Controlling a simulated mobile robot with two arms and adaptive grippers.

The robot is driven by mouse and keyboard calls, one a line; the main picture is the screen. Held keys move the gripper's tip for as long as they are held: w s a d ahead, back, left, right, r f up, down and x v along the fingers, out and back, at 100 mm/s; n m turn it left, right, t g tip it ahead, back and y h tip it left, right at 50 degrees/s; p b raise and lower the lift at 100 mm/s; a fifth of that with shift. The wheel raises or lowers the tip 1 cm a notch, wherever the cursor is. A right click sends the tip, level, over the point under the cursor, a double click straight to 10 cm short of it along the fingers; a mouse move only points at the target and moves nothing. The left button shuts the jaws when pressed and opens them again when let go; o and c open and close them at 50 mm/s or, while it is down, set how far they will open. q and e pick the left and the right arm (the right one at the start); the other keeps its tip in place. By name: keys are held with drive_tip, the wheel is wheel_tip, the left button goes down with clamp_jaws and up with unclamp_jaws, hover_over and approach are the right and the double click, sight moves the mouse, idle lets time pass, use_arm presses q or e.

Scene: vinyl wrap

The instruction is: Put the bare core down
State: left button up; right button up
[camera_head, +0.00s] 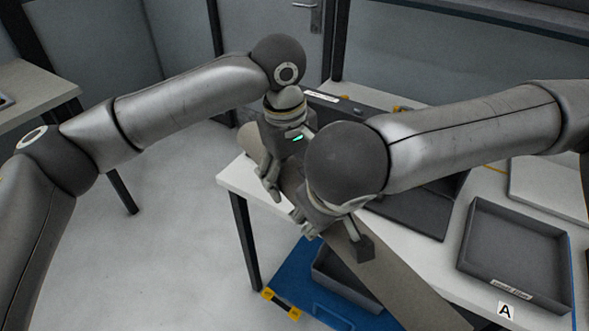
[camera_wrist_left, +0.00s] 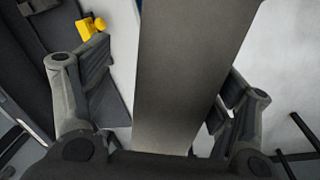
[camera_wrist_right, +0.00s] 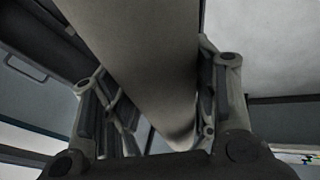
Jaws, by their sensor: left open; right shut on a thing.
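The bare core (camera_head: 400,285) is a long, plain grey-brown tube. In the head view it runs slantwise from the table's near left corner down to the lower right. My right gripper (camera_head: 337,238) is shut on the core near its middle. In the right wrist view the core (camera_wrist_right: 150,60) passes between its fingers. My left gripper (camera_head: 270,182) is open at the core's upper left part. In the left wrist view the core (camera_wrist_left: 185,70) lies between its spread fingers, with a gap showing on the left. Part of the core is hidden behind my right gripper.
A white table (camera_head: 235,178) lies below and behind the core. A grey tray (camera_head: 515,245) stands on it at the right, near a label "A" (camera_head: 505,310). Below the core is a blue base (camera_head: 290,268) with a dark bin (camera_head: 340,275) and yellow corners. Open floor lies at the left.

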use_arm(q)
drive_tip(key=c, duration=1.1)
use_arm(e)
drive_tip(key=shift+a, duration=0.1)
use_arm(q)
drive_tip(key=shift+d+r, duration=0.1)
drive_tip(key=shift+d, duration=0.05)
drive_tip(key=shift+c, duration=1.4)
use_arm(e)
drive_tip(key=o, duration=1.3)
drive_tip(key=shift+s+a, duration=0.1)
drive_tip(key=shift+c, duration=0.2)
drive_tip(key=shift+o, duration=0.5)
